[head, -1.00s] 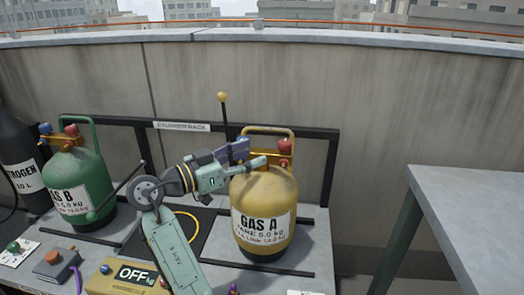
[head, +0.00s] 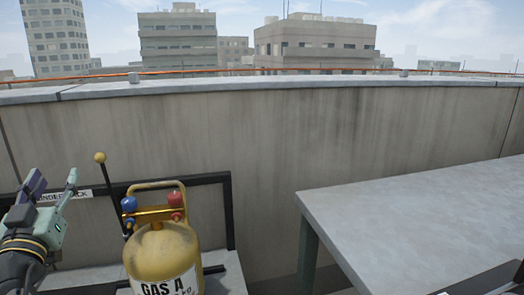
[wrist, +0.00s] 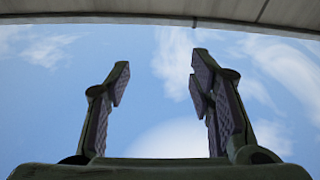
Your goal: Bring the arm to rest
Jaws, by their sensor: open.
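My gripper (head: 54,182) is at the left of the head view, raised and pointing up, with its two fingers apart and nothing between them. In the wrist view my gripper (wrist: 160,75) shows both padded fingers spread wide against blue sky. The yellow GAS A cylinder (head: 162,254) stands upright to the right of my gripper, apart from it. Its lower part is cut off by the picture's bottom edge. It has a blue knob (head: 129,204) and a red knob (head: 176,199) under its handle.
A dark cylinder rack frame (head: 228,210) stands behind the yellow cylinder. A lever with a yellow ball (head: 99,157) rises beside it. A grey table (head: 420,215) fills the right. A concrete parapet wall (head: 300,130) runs across the back. The space above the table is clear.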

